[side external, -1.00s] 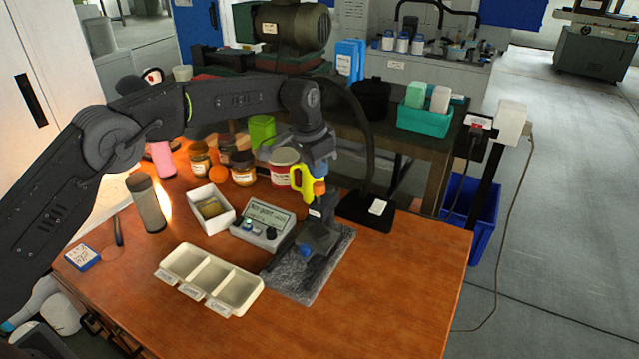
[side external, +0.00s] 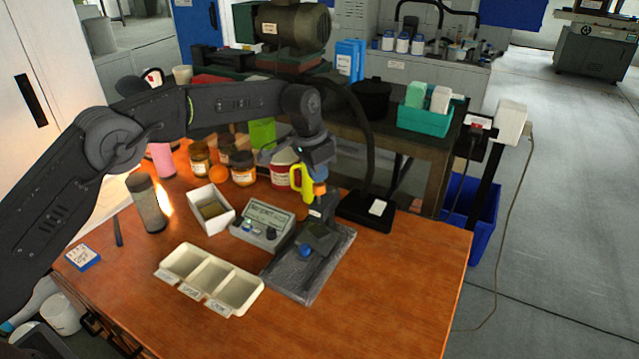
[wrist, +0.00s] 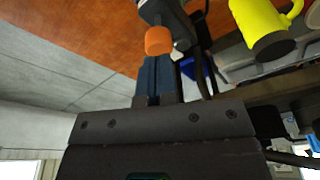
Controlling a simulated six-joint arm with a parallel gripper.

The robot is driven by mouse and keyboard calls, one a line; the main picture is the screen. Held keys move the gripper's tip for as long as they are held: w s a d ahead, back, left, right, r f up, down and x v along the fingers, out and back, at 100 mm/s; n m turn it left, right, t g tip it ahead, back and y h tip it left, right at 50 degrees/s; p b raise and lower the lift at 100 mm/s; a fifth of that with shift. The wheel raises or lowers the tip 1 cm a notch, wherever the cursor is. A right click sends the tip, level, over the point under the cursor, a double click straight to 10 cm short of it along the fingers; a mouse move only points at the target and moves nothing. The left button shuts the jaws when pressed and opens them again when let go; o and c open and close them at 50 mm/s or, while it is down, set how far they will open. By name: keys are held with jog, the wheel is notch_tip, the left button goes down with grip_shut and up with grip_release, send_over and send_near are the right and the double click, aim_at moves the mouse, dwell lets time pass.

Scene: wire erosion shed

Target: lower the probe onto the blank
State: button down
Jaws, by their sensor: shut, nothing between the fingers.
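The orange-capped probe (side external: 319,188) stands at the back of the grey stone plate (side external: 291,289). Its cap also shows in the wrist view (wrist: 158,40), on a grey holder. My gripper (wrist: 158,66) is shut and empty, its blue-grey fingertips close to the cap; in the side view it is just above the cap. I cannot tell if they touch. A dark flat square piece (side external: 319,236), perhaps the blank, lies on the plate with a blue knob (side external: 305,250) in front of it. The probe's lower end and any contact with the blank are not clear.
A display box (side external: 262,222) stands left of the plate, with a cream three-part tray (side external: 205,262) in front. A yellow mug (wrist: 268,25) stands close beside my gripper. A white box (side external: 211,226) and jars (side external: 243,170) are further left. The table's front right is clear.

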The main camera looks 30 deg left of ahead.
jog(key=shift+f, duration=0.8)
jog(key=shift+r, duration=3.55)
